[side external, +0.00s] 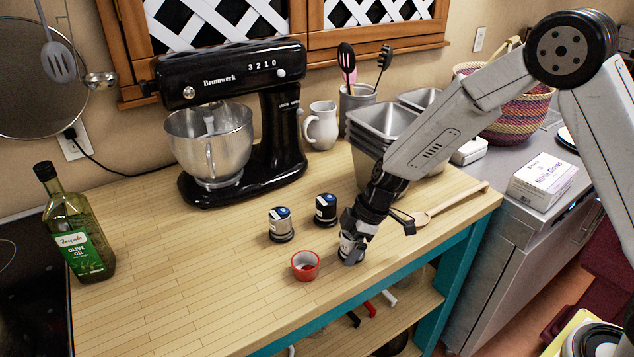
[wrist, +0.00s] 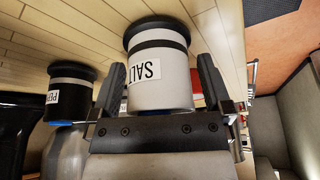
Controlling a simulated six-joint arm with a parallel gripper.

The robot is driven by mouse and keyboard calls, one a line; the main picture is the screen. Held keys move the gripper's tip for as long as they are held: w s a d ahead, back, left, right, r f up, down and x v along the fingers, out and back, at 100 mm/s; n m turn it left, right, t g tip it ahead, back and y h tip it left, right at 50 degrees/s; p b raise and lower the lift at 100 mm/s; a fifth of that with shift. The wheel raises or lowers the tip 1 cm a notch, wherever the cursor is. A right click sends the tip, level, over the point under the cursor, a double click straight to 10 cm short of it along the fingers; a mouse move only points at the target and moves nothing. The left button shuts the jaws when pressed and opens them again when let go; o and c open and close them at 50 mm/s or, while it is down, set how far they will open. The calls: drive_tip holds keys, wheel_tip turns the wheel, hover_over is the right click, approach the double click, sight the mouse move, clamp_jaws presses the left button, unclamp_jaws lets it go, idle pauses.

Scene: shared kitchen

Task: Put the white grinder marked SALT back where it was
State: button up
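The white SALT grinder (wrist: 160,88) fills the middle of the wrist view, its label upside down and its black base pointing up in the picture. It also shows in the side view (side external: 346,244), upright at the worktop, partly hidden by my gripper (side external: 353,246). My gripper's fingers (wrist: 163,61) are on either side of it. A narrow gap shows at the right finger, so they look open around it. Whether the base touches the worktop is hard to tell.
A silver grinder (side external: 281,225) and a black grinder (side external: 325,210) stand left of my gripper. A red cup (side external: 305,265) is close in front. Stacked metal pans (side external: 385,121) and a wooden spoon (side external: 452,203) lie behind and right. The front-left worktop is clear.

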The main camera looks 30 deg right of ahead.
drive_tip(key=shift+r, duration=0.1)
drive_tip(key=v, duration=1.2)
idle(0.4)
idle(0.5)
drive_tip(key=s+d+f+m+h, duration=0.2)
drive_tip(key=s+d+m, duration=0.1)
drive_tip(key=s+m, duration=0.3)
drive_tip(key=s+d+f+m+h, duration=0.1)
drive_tip(key=s+d+m+h, duration=0.1)
drive_tip(key=s+m, duration=0.4)
drive_tip(key=shift+s+d+f+m+t, duration=0.35)
drive_tip(key=shift+s+d, duration=0.45)
drive_tip(key=shift+s, duration=0.7)
